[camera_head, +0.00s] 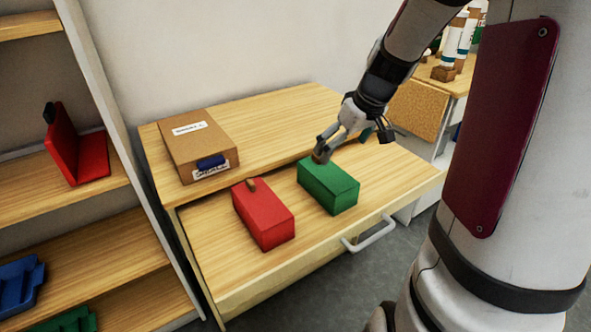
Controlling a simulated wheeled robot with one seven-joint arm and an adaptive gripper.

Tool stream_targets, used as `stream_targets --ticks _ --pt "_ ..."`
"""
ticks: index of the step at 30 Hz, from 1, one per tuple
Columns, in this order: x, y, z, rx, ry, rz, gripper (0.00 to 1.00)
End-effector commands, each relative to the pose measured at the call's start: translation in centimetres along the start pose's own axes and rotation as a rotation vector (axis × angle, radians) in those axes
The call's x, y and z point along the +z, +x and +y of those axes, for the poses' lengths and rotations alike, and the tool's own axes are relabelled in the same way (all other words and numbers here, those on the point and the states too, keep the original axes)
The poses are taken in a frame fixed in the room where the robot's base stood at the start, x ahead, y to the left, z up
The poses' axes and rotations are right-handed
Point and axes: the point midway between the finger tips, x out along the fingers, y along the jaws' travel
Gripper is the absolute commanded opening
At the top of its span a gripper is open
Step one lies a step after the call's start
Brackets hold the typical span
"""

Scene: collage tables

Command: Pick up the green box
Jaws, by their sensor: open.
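A green box (329,187) sits in the open drawer of the wooden cabinet, to the right of the red box. My gripper (320,158) is at the green box's far left end, with its fingertips at or just above the top edge there. The gripper is open. I cannot tell whether a finger touches the box, and part of the far fingers is hard to make out.
A red box (264,215) stands in the same drawer (225,280), which has a white handle (370,236). A cardboard box (197,148) lies on the cabinet top. Shelves (100,265) with red, blue and green items stand at left. A cluttered table (460,82) is at the back right.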

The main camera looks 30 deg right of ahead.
Motion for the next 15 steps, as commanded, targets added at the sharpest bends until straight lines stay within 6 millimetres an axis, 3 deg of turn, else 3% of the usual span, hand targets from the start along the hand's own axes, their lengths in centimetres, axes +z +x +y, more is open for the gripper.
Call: stream_targets --ticks 9,15 --pt "0.1 5.5 0.0 -0.003 0.000 -0.003 0.95" --pt "0.0 8.0 0.0 -0.002 -0.001 -0.001 0.95"
